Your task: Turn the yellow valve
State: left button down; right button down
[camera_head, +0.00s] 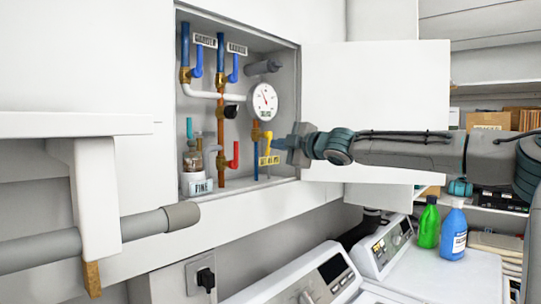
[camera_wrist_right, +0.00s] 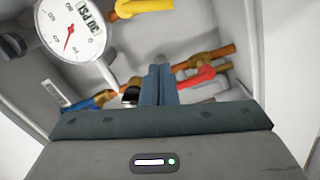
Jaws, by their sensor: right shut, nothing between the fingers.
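The yellow valve (camera_head: 268,141) is at the lower right inside an open wall cabinet, on a pipe with a label below its handle. Its yellow handle (camera_wrist_right: 146,8) shows at the top of the right wrist view, partly cut off by the picture edge. My right gripper (camera_head: 284,143) reaches in from the right, with its tips just right of the yellow handle in the head view. Its fingers (camera_wrist_right: 159,85) are shut together and empty. In the wrist view they point into the cabinet, below and apart from the yellow handle. My left gripper is not in view.
A round white gauge (camera_head: 264,101) sits above the yellow valve. A red valve handle (camera_head: 235,155) and blue handles (camera_head: 232,68) are on neighbouring pipes. The open cabinet door (camera_head: 375,105) is behind my right arm. White machines (camera_head: 320,280) stand below.

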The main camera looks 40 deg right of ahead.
aim_at(268, 150)
jog(key=w+d+n, duration=0.1)
jog(key=w, duration=0.1)
jog(key=w+d+f+b, duration=0.1)
jog(key=w+d, duration=0.1)
jog(key=w+d+f+n+b, duration=0.1)
jog(key=w, duration=0.2)
jog(key=shift+d+f+n, duration=0.1)
jog(key=shift+d+n, duration=0.2)
jog(key=shift+d, duration=0.05)
dwell(0.9)
